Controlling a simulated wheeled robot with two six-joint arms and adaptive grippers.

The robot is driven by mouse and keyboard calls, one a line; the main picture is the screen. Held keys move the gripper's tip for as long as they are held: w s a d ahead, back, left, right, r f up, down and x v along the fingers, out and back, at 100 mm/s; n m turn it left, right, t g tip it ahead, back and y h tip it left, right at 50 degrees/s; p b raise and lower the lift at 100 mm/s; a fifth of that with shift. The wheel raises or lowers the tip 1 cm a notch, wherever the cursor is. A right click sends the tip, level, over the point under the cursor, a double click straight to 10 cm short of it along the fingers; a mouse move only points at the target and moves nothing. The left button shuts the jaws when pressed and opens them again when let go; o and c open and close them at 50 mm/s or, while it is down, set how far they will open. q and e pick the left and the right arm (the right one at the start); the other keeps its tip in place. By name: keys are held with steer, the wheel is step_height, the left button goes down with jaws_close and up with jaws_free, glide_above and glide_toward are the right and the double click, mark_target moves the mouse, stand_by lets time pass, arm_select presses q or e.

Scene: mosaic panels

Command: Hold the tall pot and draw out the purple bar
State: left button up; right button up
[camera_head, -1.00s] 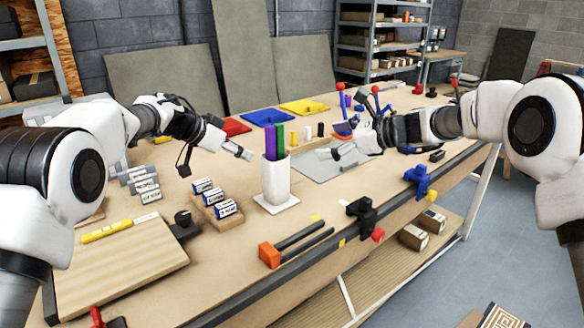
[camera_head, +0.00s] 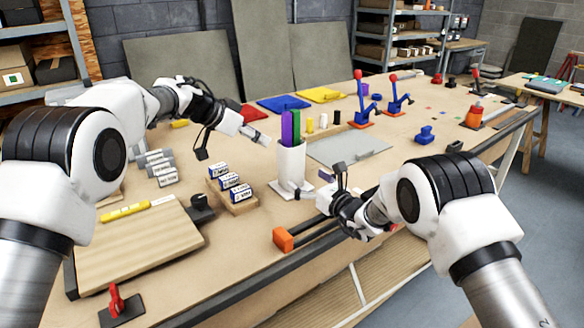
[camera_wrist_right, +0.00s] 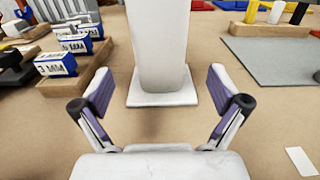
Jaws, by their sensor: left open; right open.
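The tall white pot (camera_head: 291,168) stands upright on its square base on the workbench. A purple bar (camera_head: 286,128) and a green bar (camera_head: 294,119) stick up out of its top. My left gripper (camera_head: 257,136) is open and empty, to the left of the pot's top and apart from the bars. My right gripper (camera_head: 322,189) is open, low at the pot's right. In the right wrist view its open fingers (camera_wrist_right: 160,92) face the lower part of the pot (camera_wrist_right: 161,45), with the base lying between and just beyond the tips. The bars are out of that view.
Blue-and-white boxes (camera_head: 235,189) on a wooden block stand left of the pot. A grey mat (camera_head: 350,146) lies behind it at the right. An orange-ended clamp (camera_head: 284,239) lies in front. Red-knobbed blue levers (camera_head: 362,105) stand further back.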

mark_target(291, 168)
steer(key=x, duration=0.7)
steer(key=shift+w+a, duration=0.1)
steer(key=shift+w, duration=0.1)
steer(key=shift+r, duration=0.1)
steer(key=c, duration=1.3)
steer(key=shift+c, duration=0.2)
